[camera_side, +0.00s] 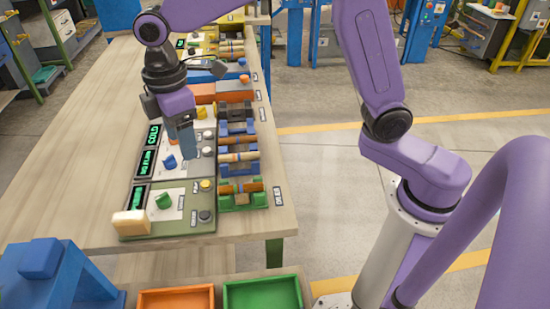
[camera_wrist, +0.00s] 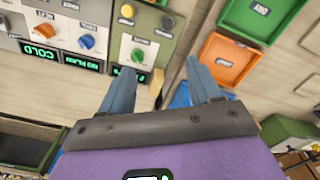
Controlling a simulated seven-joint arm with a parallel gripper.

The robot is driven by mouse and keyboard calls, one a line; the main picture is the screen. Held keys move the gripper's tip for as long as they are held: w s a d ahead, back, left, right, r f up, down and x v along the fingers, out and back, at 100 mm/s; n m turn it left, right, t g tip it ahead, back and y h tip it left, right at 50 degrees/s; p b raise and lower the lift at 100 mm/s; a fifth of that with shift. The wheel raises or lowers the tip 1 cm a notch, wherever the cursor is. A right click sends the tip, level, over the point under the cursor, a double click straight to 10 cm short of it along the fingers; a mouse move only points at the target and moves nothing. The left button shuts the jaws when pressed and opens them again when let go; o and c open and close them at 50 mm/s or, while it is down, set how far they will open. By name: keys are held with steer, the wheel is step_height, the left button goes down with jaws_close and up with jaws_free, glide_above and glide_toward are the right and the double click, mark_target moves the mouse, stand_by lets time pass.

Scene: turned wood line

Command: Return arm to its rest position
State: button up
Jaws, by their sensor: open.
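My gripper (camera_side: 182,140) hangs from my purple arm over the row of control stations on the wooden table (camera_side: 75,165). In the wrist view my gripper (camera_wrist: 160,85) shows two blue-grey fingers spread apart with nothing between them. In the side view the fingers point down above the grey station with a blue knob (camera_side: 170,162), and partly cover it. Whether the fingertips touch anything there is hard to tell, but no object is held.
A green station (camera_side: 180,228) with a green knob stands at the near table end. Turned wood pieces lie in blue and green holders (camera_side: 240,196) to its right. An orange tray (camera_side: 176,298) and a green tray (camera_side: 262,294) sit in front. The table's left side is clear.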

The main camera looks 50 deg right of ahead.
steer(key=s+d+f+m, duration=0.1)
steer(key=s+d, duration=0.9)
steer(key=s, duration=0.2)
steer(key=s+d+f+m, duration=0.1)
steer(key=s+d+f, duration=0.1)
steer(key=s+d, duration=0.7)
steer(key=s, duration=0.4)
steer(key=shift+d, duration=0.4)
steer(key=shift+f, duration=0.1)
